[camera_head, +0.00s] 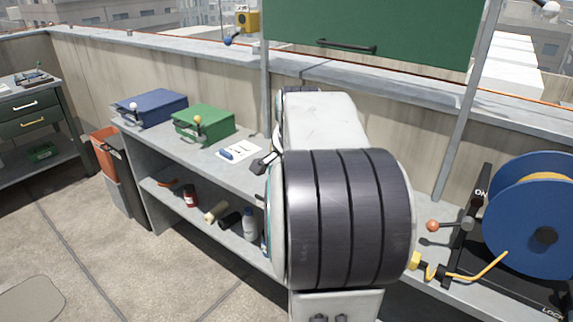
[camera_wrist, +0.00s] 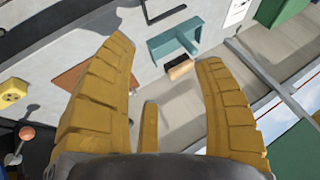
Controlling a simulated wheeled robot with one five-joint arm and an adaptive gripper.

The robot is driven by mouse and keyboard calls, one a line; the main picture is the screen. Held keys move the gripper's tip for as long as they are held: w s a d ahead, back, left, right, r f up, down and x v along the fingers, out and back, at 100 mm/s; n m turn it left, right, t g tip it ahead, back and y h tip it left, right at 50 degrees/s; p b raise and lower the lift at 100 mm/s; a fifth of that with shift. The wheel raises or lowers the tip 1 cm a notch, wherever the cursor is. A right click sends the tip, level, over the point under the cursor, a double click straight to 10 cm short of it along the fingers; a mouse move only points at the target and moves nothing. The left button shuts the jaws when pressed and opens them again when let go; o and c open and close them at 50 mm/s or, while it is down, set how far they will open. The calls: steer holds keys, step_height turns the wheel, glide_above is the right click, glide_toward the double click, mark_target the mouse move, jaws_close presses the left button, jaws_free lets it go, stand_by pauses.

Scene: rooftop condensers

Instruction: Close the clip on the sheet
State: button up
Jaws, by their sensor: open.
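A brown sheet (camera_wrist: 82,76) lies on the grey bench in the wrist view, partly hidden behind my left finger. A teal clip-like piece (camera_wrist: 172,44) stands close to it, with a bar ending in a tan and black grip (camera_wrist: 181,70). I cannot tell whether it touches the sheet or how far its bar is down. My gripper (camera_wrist: 165,50) is open and empty, its yellow fingers spread on either side of the teal piece in the picture. In the head view my arm hides the gripper, the brown sheet and the teal piece.
A white card (camera_head: 240,151), a green box (camera_head: 204,124) and a blue box (camera_head: 152,107) are on the bench at left. A blue reel (camera_head: 520,205) and an orange-knobbed lever (camera_head: 433,225) stand at right. A green panel (camera_head: 370,35) rises behind.

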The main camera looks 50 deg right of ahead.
steer(key=shift+s+a+r+n+y, duration=0.1)
steer(key=shift+a+n+y, duration=0.3)
steer(key=shift+a, duration=1.05)
steer(key=shift+o, duration=0.2)
